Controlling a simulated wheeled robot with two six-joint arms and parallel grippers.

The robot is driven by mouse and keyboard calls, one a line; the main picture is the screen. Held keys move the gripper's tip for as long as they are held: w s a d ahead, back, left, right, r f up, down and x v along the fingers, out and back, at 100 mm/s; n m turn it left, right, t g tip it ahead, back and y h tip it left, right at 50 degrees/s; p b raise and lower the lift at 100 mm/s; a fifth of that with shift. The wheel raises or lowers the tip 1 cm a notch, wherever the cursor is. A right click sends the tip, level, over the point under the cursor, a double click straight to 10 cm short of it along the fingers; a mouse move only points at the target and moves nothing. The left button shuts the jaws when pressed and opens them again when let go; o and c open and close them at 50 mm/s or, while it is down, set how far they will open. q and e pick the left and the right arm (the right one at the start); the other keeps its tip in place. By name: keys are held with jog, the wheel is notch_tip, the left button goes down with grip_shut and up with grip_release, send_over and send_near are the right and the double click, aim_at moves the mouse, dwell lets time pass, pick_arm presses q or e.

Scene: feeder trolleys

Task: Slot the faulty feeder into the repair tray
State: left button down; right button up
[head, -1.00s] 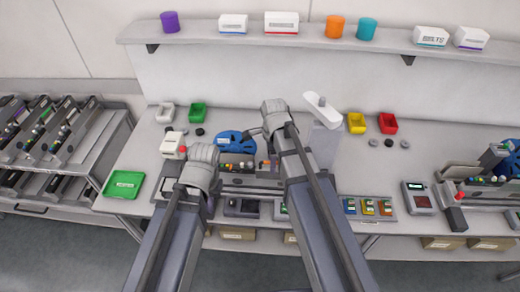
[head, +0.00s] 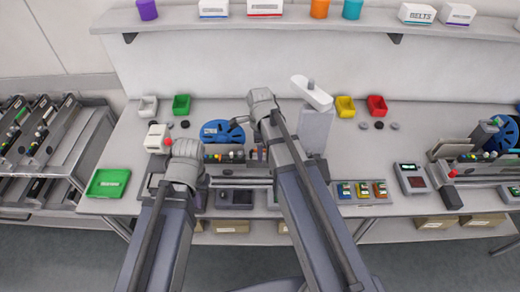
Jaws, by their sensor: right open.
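A feeder unit with a blue reel (head: 216,131) and a row of small coloured parts stands on the bench at the middle, partly hidden by my arms. I cannot tell from its looks whether it is the faulty one. A green tray with a white label (head: 108,183) lies at the bench's left front; I cannot tell whether it is the repair tray. My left gripper (head: 185,165) is over the left end of the middle unit; its fingers are hidden behind the wrist. My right gripper (head: 243,121) is open beside the blue reel, with no held object visible.
A trolley rack (head: 85,150) with several feeders stands at the left. A second blue-reel unit (head: 503,134) is at the right. Small bins, a white-topped post (head: 315,125) and a card tray (head: 362,191) surround the middle. A shelf (head: 290,24) runs above.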

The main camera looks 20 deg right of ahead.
aim_at(253, 157)
notch_tip(253, 157, down, 6)
jog(key=b, duration=0.5)
jog(key=shift+f, duration=0.1)
jog(key=shift+c, duration=0.2)
grip_shut()
jog(key=shift+w+a, duration=0.2)
jog(key=shift+a, duration=0.45)
jog(key=shift+w+a, duration=0.15)
jog(key=shift+a, duration=0.5)
dwell(0.9)
jog(key=shift+o, duration=0.2)
grip_release()
jog(key=shift+d, duration=0.1)
